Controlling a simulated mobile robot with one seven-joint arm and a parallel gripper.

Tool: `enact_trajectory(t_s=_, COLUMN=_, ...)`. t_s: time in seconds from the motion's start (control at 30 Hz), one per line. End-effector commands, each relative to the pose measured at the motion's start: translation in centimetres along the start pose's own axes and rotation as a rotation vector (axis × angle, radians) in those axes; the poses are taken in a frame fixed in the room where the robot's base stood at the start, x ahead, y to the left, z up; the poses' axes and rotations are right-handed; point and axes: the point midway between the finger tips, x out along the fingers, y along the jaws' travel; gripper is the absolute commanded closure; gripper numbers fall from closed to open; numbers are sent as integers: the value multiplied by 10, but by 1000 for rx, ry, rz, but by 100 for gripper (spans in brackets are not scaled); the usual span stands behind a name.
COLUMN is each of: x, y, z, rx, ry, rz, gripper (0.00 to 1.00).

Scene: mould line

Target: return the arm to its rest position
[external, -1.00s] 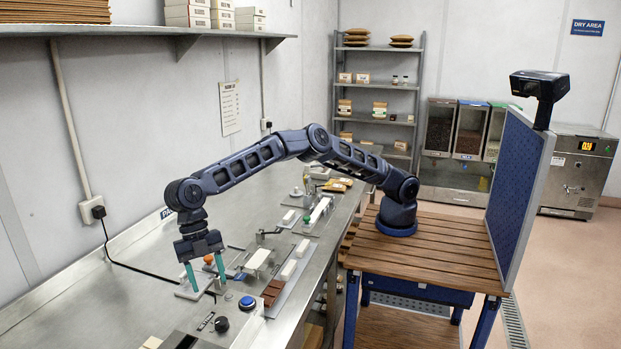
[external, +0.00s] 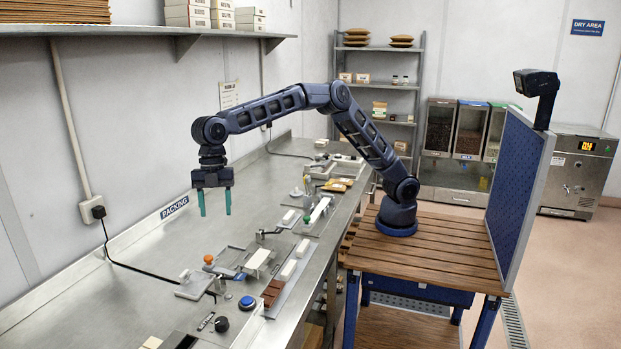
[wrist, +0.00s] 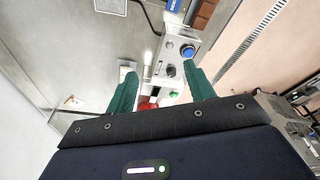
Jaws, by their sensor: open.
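My gripper (external: 214,202) hangs from my raised arm, fingers pointing down, well above the steel bench in the external view. Its two green fingers are apart with nothing between them. It also shows in the wrist view (wrist: 162,95), again open and empty. My arm is bent in a high arch from its base on the wooden-slatted cart (external: 440,250).
The steel bench (external: 130,285) carries a control box with a blue button (external: 247,302) and black knob (external: 221,324), a small white plate (external: 192,288), an orange knob (external: 208,259) and brown bars (external: 272,292). A wall shelf (external: 130,31) is above. A blue panel (external: 515,200) stands at the cart's right.

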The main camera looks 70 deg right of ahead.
Motion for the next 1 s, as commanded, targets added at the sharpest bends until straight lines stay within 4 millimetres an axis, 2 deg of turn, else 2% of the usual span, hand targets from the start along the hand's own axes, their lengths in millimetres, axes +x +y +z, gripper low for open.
enact_trajectory(t_s=0.03, x=-15, y=-5, z=17, rx=36, ry=-15, rz=19, gripper=46)
enact_trajectory(t_s=0.2, x=-53, y=-21, z=71, rx=168, ry=-56, rz=74, gripper=46)
enact_trajectory(t_s=0.37, x=-84, y=-42, z=123, rx=299, ry=-91, rz=125, gripper=46)
enact_trajectory(t_s=0.57, x=-120, y=-77, z=190, rx=474, ry=-123, rz=190, gripper=46)
enact_trajectory(t_s=0.77, x=-150, y=-120, z=254, rx=656, ry=-145, rz=255, gripper=46)
enact_trajectory(t_s=1.0, x=-176, y=-182, z=328, rx=887, ry=-152, rz=331, gripper=46)
